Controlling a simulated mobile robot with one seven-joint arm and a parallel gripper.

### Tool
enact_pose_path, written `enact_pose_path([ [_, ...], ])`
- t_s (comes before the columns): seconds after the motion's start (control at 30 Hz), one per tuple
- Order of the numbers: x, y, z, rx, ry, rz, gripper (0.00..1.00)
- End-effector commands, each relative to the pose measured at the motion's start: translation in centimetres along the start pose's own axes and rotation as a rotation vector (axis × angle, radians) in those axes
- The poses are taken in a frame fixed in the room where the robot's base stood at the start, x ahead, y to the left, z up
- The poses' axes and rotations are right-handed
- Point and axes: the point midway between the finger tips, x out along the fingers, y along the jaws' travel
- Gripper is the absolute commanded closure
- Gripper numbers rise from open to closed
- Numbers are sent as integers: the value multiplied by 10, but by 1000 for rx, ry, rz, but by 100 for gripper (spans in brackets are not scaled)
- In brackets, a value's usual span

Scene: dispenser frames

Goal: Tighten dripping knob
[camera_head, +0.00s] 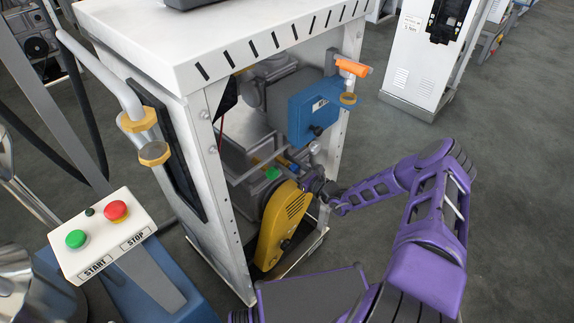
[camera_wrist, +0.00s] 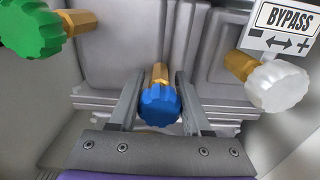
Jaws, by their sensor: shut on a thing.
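Three knobs on brass stems show in the wrist view. A green knob (camera_wrist: 30,27) is at the upper left, a blue knob (camera_wrist: 160,106) is in the middle, and a clear whitish knob (camera_wrist: 275,87) is at the right under a BYPASS label (camera_wrist: 287,20). My gripper (camera_wrist: 158,88) has one finger on each side of the blue knob and is shut on it. In the head view my gripper (camera_head: 318,183) reaches into the dispenser frame's open side; the green knob (camera_head: 272,173) shows left of it. I cannot make out a drip at any knob.
The white dispenser frame (camera_head: 205,150) surrounds the knobs. A START/STOP panel (camera_head: 102,235) is at the left. Open floor (camera_head: 510,180) lies at the right.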

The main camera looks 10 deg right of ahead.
Motion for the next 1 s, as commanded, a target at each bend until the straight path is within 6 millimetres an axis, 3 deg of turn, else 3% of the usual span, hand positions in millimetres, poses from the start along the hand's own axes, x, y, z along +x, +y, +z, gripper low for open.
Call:
enact_pose_path([
  [0.4,0,-1,0,174,-1,1,100],
  [0.87,0,-1,0,190,-1,1,100],
  [0.9,0,-1,0,190,-1,1,48],
  [1.0,0,-1,0,190,0,1,30],
])
